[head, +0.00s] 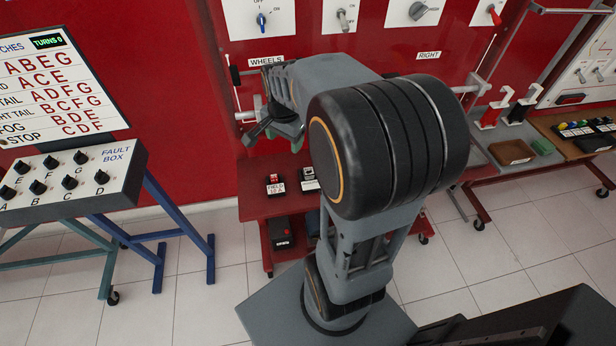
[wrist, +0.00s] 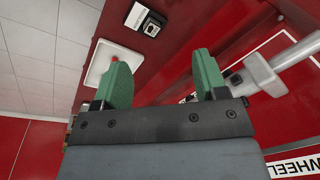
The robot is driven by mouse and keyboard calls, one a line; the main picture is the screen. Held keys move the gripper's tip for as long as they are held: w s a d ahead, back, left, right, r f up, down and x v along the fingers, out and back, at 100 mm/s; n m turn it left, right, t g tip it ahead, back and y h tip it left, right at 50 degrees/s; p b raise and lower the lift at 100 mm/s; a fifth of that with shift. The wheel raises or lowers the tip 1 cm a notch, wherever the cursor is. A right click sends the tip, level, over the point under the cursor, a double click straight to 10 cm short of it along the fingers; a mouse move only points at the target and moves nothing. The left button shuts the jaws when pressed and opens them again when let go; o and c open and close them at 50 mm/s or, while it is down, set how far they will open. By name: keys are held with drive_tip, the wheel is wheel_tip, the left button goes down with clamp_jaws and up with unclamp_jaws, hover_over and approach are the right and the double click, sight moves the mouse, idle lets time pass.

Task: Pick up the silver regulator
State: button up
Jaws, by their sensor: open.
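My gripper (head: 272,140) is open, with its green fingers apart. The wrist view shows both fingers (wrist: 161,72) and nothing held between them. In the head view it is above and behind the red shelf's small parts, in front of the red panel. A small dark unit with a pale, silvery top (head: 309,174) stands on the shelf, partly beside my arm. It may be the silver regulator. A similar unit on a white label (wrist: 145,18) shows at the top of the wrist view, beyond the fingers. Its label text is too small to read.
A red-topped unit (head: 275,184) with a "FIELD" label stands on the shelf (head: 255,205). A dark box (head: 283,232) sits on the lower level. A silver bar (wrist: 295,52) with a pale bracket is close right of the fingers. The fault box (head: 75,177) stands left.

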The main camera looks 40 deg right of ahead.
drive_tip(key=w+d+f+m+g+b, duration=0.1)
drive_tip(key=w+d+f+m+b, duration=0.15)
drive_tip(key=d+f+m, duration=0.6)
hover_over(309, 171)
drive_tip(key=shift+m+g, duration=0.3)
drive_tip(key=shift+m, duration=0.15)
wheel_tip(309, 171, down, 8)
drive_tip(key=shift+w+a+p, duration=0.1)
drive_tip(key=shift+w+p, duration=0.05)
drive_tip(key=shift+p, duration=0.15)
drive_tip(key=shift+f, duration=3.3)
drive_tip(key=c, duration=1)
drive_tip(key=shift+r, duration=0.1)
